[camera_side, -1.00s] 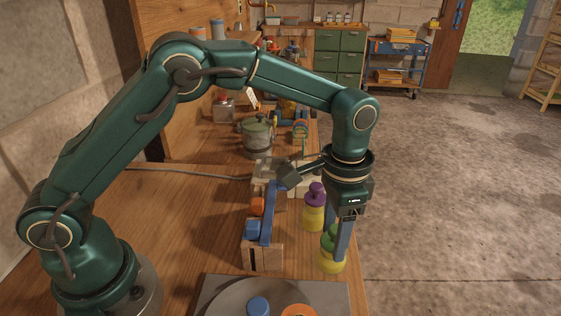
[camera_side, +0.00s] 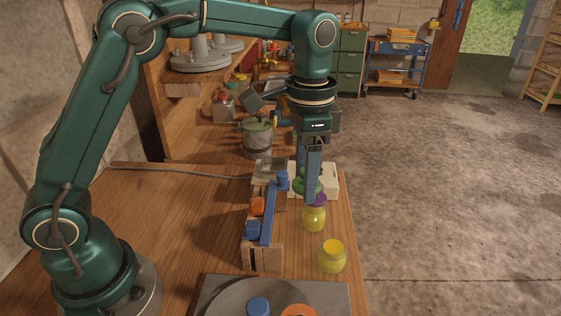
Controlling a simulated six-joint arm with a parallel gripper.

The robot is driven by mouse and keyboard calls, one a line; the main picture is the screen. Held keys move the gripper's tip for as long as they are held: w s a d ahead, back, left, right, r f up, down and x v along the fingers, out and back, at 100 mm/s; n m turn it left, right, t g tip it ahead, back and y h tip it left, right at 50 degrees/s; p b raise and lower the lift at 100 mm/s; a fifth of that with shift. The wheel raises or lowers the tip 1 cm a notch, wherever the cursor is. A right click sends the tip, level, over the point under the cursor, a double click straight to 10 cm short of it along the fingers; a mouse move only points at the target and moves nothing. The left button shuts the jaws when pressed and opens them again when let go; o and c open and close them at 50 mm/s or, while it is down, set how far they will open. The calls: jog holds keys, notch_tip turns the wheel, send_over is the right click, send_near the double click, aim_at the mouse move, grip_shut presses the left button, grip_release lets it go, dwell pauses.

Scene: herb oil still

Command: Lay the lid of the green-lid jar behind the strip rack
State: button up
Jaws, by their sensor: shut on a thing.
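My gripper (camera_side: 310,192) is shut on the green lid (camera_side: 300,186) and holds it in the air. One finger crosses the lid and hides part of it. My gripper is up and to the right of the rack's far end.
A grey plate (camera_side: 225,295) with blue and orange round pieces lies at the front. A pale tray or box (camera_side: 332,182) and a metal pot (camera_side: 257,138) stand farther back. A cable (camera_side: 190,173) crosses the bench. The bench left of the rack is clear.

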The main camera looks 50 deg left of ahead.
jog(key=s+a+f, duration=0.2)
jog(key=s+a, duration=1.5)
jog(key=a, duration=0.4)
send_over(226, 233)
notch_tip(226, 233, down, 6)
jog(key=shift+s+f, duration=0.1)
jog(key=shift+f, duration=2.15)
